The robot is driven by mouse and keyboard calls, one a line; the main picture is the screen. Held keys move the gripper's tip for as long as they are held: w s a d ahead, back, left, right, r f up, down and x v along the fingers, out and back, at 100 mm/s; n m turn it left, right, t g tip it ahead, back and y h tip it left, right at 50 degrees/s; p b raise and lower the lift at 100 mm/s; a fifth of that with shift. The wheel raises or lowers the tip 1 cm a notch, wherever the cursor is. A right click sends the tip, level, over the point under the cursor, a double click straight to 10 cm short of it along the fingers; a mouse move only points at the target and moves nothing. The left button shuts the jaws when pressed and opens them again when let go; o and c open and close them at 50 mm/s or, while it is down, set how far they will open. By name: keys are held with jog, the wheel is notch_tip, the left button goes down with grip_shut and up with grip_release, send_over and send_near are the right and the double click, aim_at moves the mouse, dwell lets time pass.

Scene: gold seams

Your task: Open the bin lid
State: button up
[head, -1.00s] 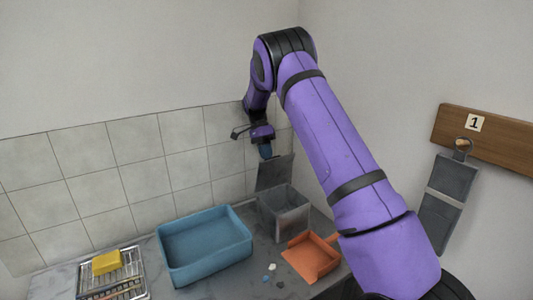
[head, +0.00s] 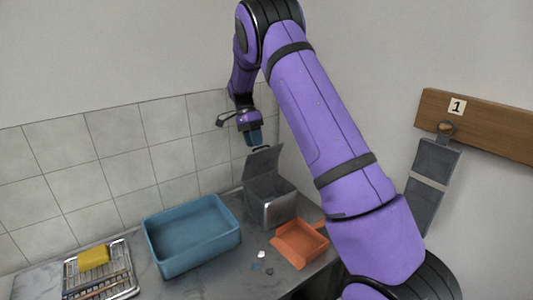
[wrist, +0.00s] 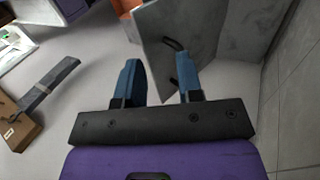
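The grey bin (head: 283,212) stands on the counter near the corner. Its lid (head: 263,170) is raised, standing steeply up at the bin's back edge, and the bin's inside shows. A dark handle (head: 262,148) is at the lid's upper edge. My gripper (head: 255,141) is just above the lid, fingers pointing down. In the wrist view, its blue fingers (wrist: 160,72) are apart with nothing gripped between them. The lid (wrist: 188,25) and its dark handle (wrist: 173,44) show close to the right finger; whether they touch I cannot tell.
A blue tub (head: 192,240) stands left of the bin, and an orange dustpan (head: 300,243) lies in front of it. A yellow sponge (head: 93,257) sits on a wire rack (head: 118,268) at far left. Small scraps lie between tub and dustpan. Tiled wall is close behind.

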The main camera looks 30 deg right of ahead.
jog(key=s+a+r, duration=0.1)
jog(key=s+a, duration=0.1)
jog(key=s, duration=1)
jog(key=shift+s+a+r, duration=0.2)
jog(key=shift+s+a, duration=0.15)
jog(key=w+d+r+t, duration=0.5)
jog(key=w+r+t, duration=0.25)
jog(key=w, duration=0.35)
send_over(259, 164)
jog(key=f, duration=0.7)
jog(key=w+f, duration=0.1)
jog(key=f, duration=0.3)
jog(key=shift+d, duration=0.35)
grip_shut()
